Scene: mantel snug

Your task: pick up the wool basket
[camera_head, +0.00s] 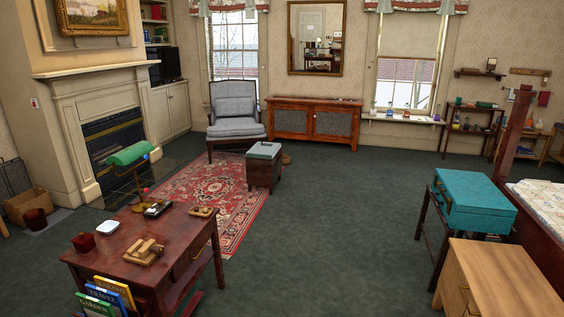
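I cannot tell for certain which thing is the wool basket. A small brown rounded thing (287,158) sits on the floor just behind and to the right of a dark box with a grey top (264,168); it is too small to tell if it is a basket. A tan open-topped box or basket (22,206) stands on the floor at the far left by the fireplace. Neither of my grippers is in view.
A reddish wooden table (185,262) with books and small objects stands at the front left. A grey armchair (235,118) and patterned rug (222,188) lie beyond. A teal case (472,200) and light wooden cabinet (497,280) stand right. The green carpet between is clear.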

